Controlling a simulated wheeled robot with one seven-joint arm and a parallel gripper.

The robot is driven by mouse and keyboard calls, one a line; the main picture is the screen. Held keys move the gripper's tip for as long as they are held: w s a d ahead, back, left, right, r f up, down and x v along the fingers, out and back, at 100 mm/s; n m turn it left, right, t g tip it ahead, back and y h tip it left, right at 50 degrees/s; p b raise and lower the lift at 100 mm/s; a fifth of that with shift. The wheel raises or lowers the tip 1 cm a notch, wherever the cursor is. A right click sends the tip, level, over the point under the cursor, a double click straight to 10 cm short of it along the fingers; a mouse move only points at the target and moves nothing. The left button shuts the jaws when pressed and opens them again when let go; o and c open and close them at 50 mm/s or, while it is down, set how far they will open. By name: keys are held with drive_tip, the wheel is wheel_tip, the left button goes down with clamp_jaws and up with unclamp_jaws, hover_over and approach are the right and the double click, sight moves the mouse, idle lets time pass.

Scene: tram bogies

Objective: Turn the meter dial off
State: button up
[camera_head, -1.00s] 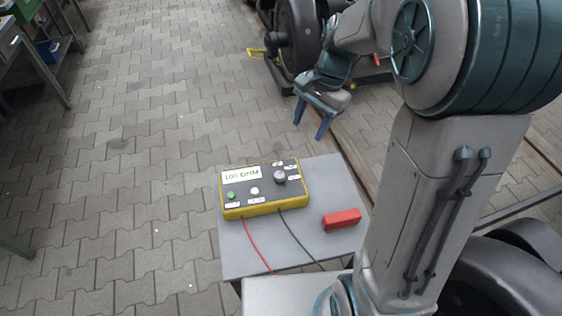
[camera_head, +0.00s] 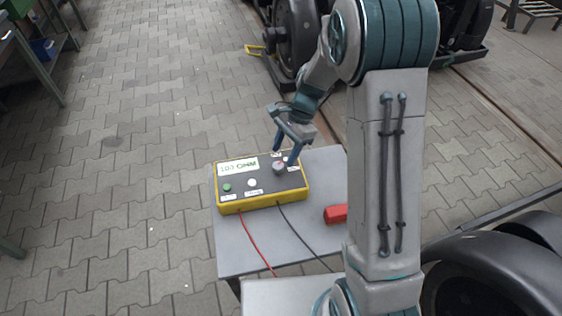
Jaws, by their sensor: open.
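The yellow meter (camera_head: 259,201) with a dark face sits on a small grey table (camera_head: 246,258). Its display (camera_head: 238,167) reads 100 OHM. The dial (camera_head: 279,168), a round dark knob with a red mark, is at the right of the face. A green button (camera_head: 227,187) and a white button (camera_head: 252,182) are on the lower left of the face.
A red block (camera_head: 335,214) lies right of the meter, partly hidden by my arm. A red lead (camera_head: 255,243) and a black lead (camera_head: 300,236) run from the meter's front. A large wheel (camera_head: 296,38) stands behind.

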sight(278, 164)
drive_tip(key=shift+x, duration=1.95)
drive_tip(key=c, duration=1)
drive_tip(key=shift+o, duration=0.2)
drive_tip(key=shift+n, duration=0.3)
drive_tip(key=n+p, duration=0.1)
drive_tip(key=n+g+h, duration=0.1)
drive_tip(key=n, duration=0.1)
drive_tip(key=shift+w+a+r+p, duration=0.1)
drive_tip(key=shift+w+r+p, duration=0.05)
drive_tip(key=shift+p, duration=0.2)
drive_tip(key=n, duration=0.2)
drive_tip(key=n+g+h+p, duration=0.1)
drive_tip(key=n, duration=0.2)
drive_tip(key=shift+w+a+h, duration=0.1)
drive_tip(key=shift+a+h, duration=0.1)
drive_tip(key=shift+h, duration=0.1)
drive_tip(key=shift+n, duration=0.3)
